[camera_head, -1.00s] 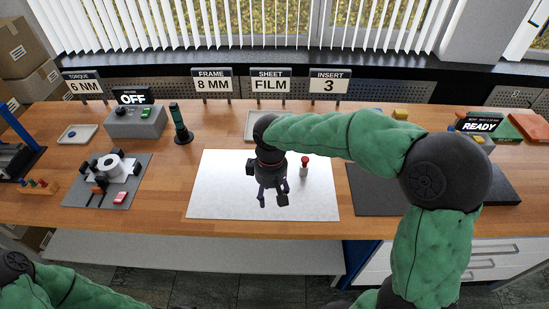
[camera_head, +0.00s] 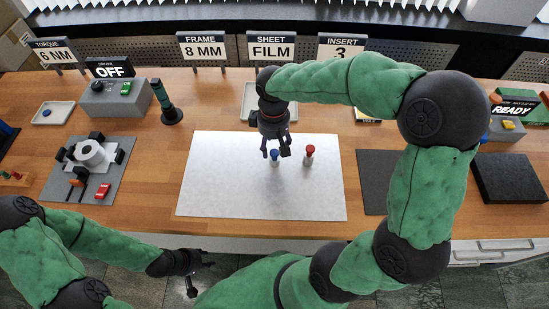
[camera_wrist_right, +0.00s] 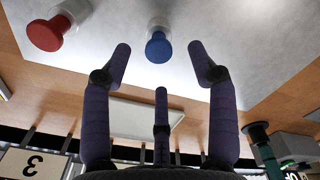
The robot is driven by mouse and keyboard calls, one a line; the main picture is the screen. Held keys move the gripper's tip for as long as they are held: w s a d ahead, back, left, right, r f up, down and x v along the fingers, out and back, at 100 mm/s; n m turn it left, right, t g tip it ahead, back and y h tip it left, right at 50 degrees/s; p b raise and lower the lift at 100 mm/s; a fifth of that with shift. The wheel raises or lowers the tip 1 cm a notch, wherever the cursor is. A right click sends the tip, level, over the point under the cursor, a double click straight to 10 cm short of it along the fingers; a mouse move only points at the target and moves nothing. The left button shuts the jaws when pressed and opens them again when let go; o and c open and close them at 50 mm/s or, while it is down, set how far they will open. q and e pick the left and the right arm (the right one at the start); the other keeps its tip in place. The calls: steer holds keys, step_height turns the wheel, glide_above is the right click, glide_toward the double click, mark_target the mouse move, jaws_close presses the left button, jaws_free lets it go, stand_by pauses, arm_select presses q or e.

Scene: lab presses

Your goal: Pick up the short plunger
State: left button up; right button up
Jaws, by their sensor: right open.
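Two small plungers stand upright on the white mat (camera_head: 220,185). One has a blue knob (camera_head: 275,156) and looks a little shorter; the other has a red knob (camera_head: 309,150) and stands to its right. In the right wrist view the blue knob (camera_wrist_right: 158,48) lies between and beyond the spread fingers, and the red knob (camera_wrist_right: 47,33) is off to the left. My right gripper (camera_head: 275,151) is open and empty, pointing down just above the blue plunger; contact cannot be made out. My left gripper (camera_head: 201,276) has its fingers spread, empty, in front of the table edge.
A grey fixture board (camera_head: 60,185) and a dark green upright tool (camera_head: 170,108) stand to the left. A dark pad (camera_head: 373,190) and a black block (camera_head: 512,178) lie to the right. A shallow tray (camera_head: 252,112) is behind my right gripper. The front of the mat is clear.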

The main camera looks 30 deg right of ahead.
mark_target(273, 151)
steer(key=shift+f, duration=0.85)
step_height(273, 151, down, 5)
steer(key=b, duration=0.2)
steer(key=shift+b, duration=0.4)
jaws_close()
